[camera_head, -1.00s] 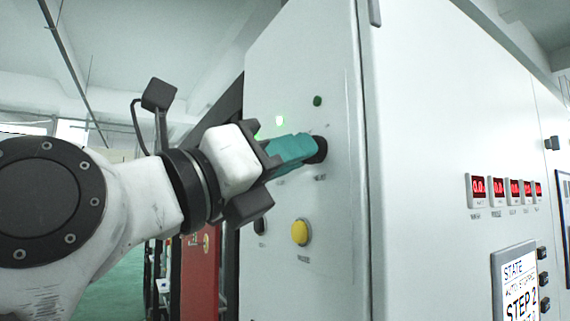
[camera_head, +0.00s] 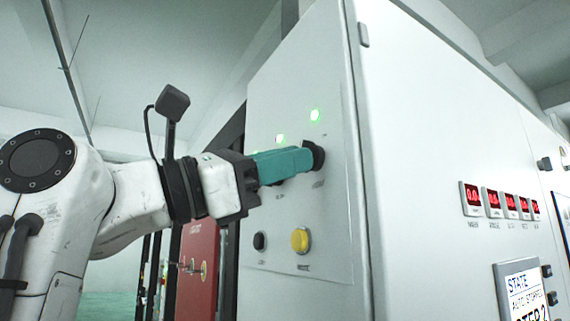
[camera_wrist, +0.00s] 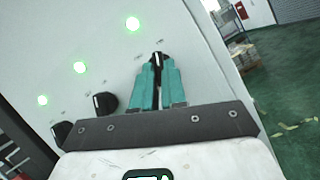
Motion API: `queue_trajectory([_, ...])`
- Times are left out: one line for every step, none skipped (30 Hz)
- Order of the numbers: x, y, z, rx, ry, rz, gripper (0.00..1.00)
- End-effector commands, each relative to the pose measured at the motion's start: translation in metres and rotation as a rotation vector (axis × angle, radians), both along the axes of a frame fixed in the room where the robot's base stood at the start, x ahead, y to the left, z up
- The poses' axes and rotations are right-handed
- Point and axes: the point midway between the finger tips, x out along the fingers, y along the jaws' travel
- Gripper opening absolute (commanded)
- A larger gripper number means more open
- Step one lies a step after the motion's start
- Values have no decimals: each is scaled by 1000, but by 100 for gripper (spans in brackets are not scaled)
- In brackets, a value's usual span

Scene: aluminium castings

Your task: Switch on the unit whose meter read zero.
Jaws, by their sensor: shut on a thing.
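My gripper (camera_head: 306,159), with teal fingers, is shut on the black rotary knob (camera_head: 319,155) at the right of a row on the grey cabinet panel. In the wrist view the fingers clasp both sides of this knob (camera_wrist: 158,57). The lamp above it (camera_head: 315,115) glows green. Several red meters (camera_head: 472,199) line the cabinet's side. The leftmost seems to read 0.0; the others are too small to read.
A yellow button (camera_head: 300,240) and a black one (camera_head: 259,241) sit below the knobs. A screen (camera_head: 523,290) on the side shows STATE and AUTO STOPPED. A red panel (camera_head: 198,265) stands behind my arm. Green floor (camera_wrist: 285,110) is open at the right in the wrist view.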

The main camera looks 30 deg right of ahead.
Motion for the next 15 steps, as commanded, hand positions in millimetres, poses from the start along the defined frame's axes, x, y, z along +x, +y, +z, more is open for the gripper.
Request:
queue_trajectory([1, -3, 1, 4, -23, -3, 0])
queue_trajectory([1, -3, 1, 4, -36, -3, 0])
queue_trajectory([1, -3, 1, 4, -53, -3, 0])
queue_trajectory([1, -3, 1, 4, -64, -4, 0])
queue_trajectory([1, -3, 0, 5, -74, -3, 0])
queue_trajectory([1, -3, 0, 5, -84, -3, 0])
queue_trajectory([1, -3, 0, 5, -92, -3, 0])
queue_trajectory([2, -3, 0, 4, -98, -3, 0])
queue_trajectory([2, -3, 0, 5, -106, -3, 0])
queue_trajectory([2, -3, 0, 4, -110, -2, 0])
queue_trajectory([2, -3, 0, 5, -114, -3, 0])
queue_trajectory([1, -3, 0, 5, -118, -2, 0])
queue_trajectory([2, -3, 0, 5, -120, -2, 0])
queue_trajectory([1, -3, 0, 5, -122, -2, 0])
queue_trajectory([1, -3, 0, 6, -123, -3, 0])
